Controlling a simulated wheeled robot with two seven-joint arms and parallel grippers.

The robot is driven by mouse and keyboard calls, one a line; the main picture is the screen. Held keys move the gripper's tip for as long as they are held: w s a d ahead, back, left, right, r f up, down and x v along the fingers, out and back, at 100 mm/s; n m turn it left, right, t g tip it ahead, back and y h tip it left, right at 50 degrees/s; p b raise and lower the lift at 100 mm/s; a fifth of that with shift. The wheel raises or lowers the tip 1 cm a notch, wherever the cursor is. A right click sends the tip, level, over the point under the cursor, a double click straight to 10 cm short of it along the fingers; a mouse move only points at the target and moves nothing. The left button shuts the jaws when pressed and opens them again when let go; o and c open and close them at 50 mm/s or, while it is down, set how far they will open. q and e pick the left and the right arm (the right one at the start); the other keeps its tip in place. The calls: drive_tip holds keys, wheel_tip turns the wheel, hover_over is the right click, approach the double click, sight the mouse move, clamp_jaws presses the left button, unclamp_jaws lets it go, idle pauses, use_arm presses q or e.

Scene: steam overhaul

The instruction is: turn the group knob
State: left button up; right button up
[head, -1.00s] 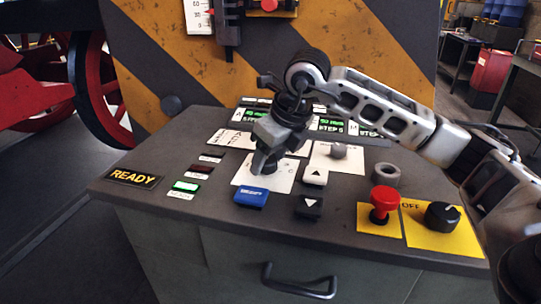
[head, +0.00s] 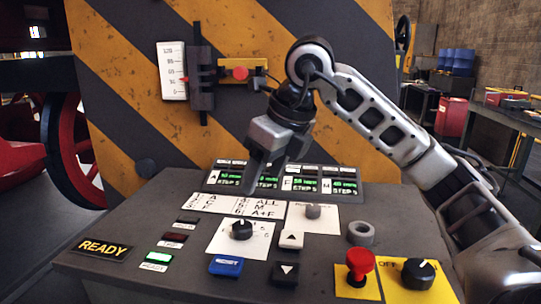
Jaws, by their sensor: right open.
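A black knob (head: 241,229) stands on a white card with numbers round it, in the middle of the sloping console top; I take it for the group knob. A white legend card (head: 238,204) behind it lists numbers with letters, among them "ALL" and "A+F". My right gripper (head: 258,180) is open and empty. It hangs fingers down, in the picture just above and a little right of the black knob, and appears apart from it. It covers part of the green step displays (head: 336,184). The knob is in full view. My left gripper is not in view.
A smaller grey knob (head: 313,211) and a grey ring (head: 361,233) are to the right. A blue button (head: 226,266) and two arrow buttons (head: 290,240) lie in front. A red mushroom button (head: 359,262) and an OFF knob (head: 418,270) are at front right. A striped panel (head: 130,75) rises behind.

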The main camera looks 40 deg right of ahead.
drive_tip(key=v, duration=0.2)
drive_tip(key=shift+s+r, duration=0.15)
drive_tip(key=shift+r, duration=0.2)
